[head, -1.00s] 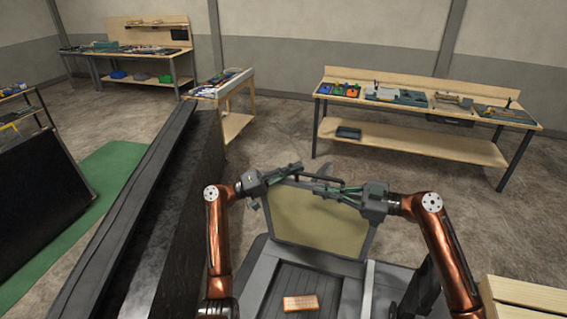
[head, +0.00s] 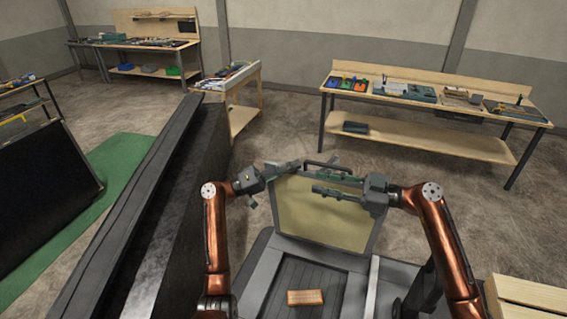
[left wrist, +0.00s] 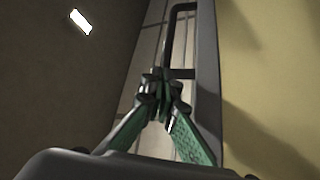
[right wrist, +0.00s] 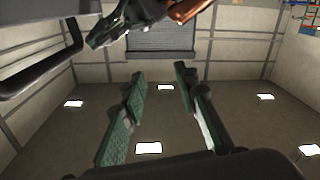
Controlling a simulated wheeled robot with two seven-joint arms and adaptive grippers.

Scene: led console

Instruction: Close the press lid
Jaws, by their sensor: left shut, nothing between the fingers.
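The press lid (head: 325,213) stands raised at the back of the grey press, its yellowish inner panel facing me. Its dark bar handle (head: 327,167) is on the top edge and also shows in the left wrist view (left wrist: 173,35). My left gripper (head: 297,163) is shut and empty beside the lid's upper left corner. In the left wrist view, its fingertips (left wrist: 160,85) meet just short of the handle. My right gripper (head: 316,182) is in front of the lid's upper part. Its fingers (right wrist: 158,73) are apart and empty in the right wrist view, with the handle at left (right wrist: 40,75).
An orange block (head: 305,297) lies on the press bed (head: 290,275). A long dark conveyor-like structure (head: 165,200) runs along the left. A wooden surface (head: 530,300) is at the lower right. A workbench (head: 430,145) stands far behind, with open floor between.

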